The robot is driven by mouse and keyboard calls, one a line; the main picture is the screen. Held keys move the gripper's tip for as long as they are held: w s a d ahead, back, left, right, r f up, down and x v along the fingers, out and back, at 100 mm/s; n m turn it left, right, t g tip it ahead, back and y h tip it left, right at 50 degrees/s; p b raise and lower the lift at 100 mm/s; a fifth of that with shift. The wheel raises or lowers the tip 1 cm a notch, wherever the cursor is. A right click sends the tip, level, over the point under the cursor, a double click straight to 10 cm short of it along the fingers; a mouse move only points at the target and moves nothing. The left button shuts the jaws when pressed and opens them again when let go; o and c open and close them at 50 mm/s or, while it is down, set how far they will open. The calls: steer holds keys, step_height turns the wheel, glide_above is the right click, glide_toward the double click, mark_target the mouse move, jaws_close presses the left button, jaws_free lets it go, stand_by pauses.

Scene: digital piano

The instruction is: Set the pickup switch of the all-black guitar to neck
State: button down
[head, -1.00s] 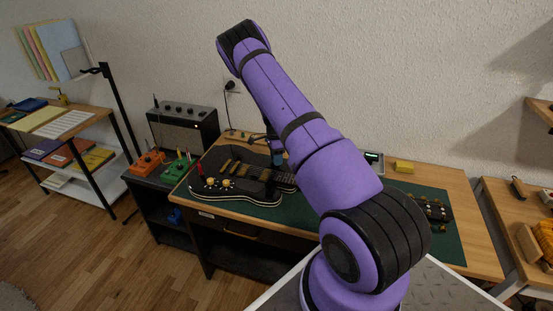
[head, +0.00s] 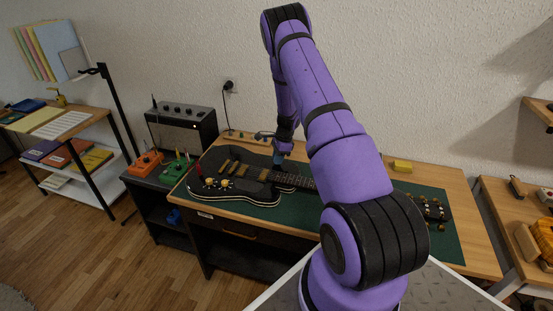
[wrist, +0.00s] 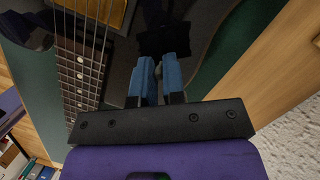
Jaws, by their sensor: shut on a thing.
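My gripper (head: 280,158) is down at the guitar's far upper shoulder, near where the neck joins. In the wrist view my blue fingers (wrist: 161,62) are close together over the black body, beside the strings and fretboard (wrist: 84,62). They are shut on a small dark part, apparently the pickup switch. Its lever and position are hidden by the fingers and shadow.
The green mat (head: 312,208) covers much of the wooden bench. A yellow block (head: 402,166) sits at the back. An amplifier (head: 181,127), an orange pedal (head: 147,161) and a green pedal (head: 177,167) stand left. My arm hides part of the bench.

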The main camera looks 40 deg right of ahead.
steer(key=shift+s+f+t+y, duration=0.1)
steer(key=shift+s+t+y, duration=0.05)
steer(key=shift+t+y, duration=0.2)
steer(key=c, duration=1.2)
jaws_free()
steer(key=shift+d, duration=0.1)
steer(key=v, duration=1)
steer(key=shift+r, duration=0.4)
steer(key=shift+s, duration=0.1)
